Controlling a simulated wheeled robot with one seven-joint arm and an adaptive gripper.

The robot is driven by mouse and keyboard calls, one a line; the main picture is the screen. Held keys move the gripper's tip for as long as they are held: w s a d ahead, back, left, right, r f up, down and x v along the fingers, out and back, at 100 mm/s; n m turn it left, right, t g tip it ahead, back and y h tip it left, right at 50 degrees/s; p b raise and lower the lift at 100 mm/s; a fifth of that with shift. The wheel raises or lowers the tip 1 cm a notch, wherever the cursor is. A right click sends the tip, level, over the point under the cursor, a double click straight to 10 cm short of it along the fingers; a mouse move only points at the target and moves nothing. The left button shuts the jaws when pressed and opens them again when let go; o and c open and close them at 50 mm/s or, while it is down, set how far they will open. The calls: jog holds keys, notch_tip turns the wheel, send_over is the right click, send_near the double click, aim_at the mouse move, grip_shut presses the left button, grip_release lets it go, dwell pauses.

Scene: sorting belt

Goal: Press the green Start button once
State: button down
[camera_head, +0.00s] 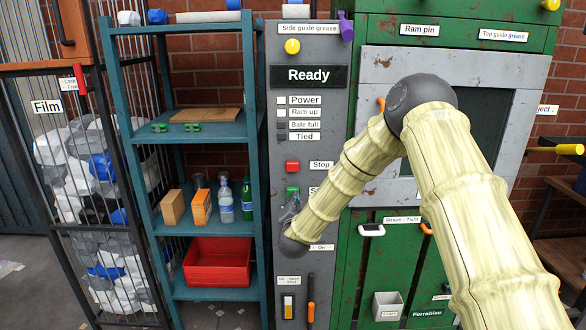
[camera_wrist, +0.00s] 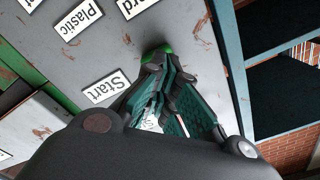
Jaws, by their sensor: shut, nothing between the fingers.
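The green Start button (camera_head: 292,190) sits on the grey control panel (camera_head: 262,200), below the red Stop button (camera_head: 292,166). My gripper (camera_head: 291,200) is just below and in front of the Start button and partly hides it. In the wrist view the shut, empty fingertips (camera_wrist: 158,68) overlap the lower edge of the green button (camera_wrist: 157,50). The Start label (camera_wrist: 104,88) is beside them. I cannot tell whether the fingertips touch the button. The panel display (camera_head: 308,76) reads "Ready".
A teal shelf (camera_head: 118,110) stands close left of the panel, holding boxes, bottles and a red bin (camera_head: 218,262). The green baler (camera_head: 345,265) is to the right, behind my arm. An orange-handled lever (camera_head: 311,311) is low on the panel.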

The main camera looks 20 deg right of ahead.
jog(key=shift+s+b, duration=0.15)
jog(key=shift+b, duration=0.3)
dwell(0.6)
jog(key=shift+r, duration=0.1)
jog(key=p, duration=0.3)
send_near(292, 168)
jog(key=x, duration=0.5)
jog(key=shift+d, duration=0.15)
jog(key=shift+w, duration=0.2)
dwell(1.0)
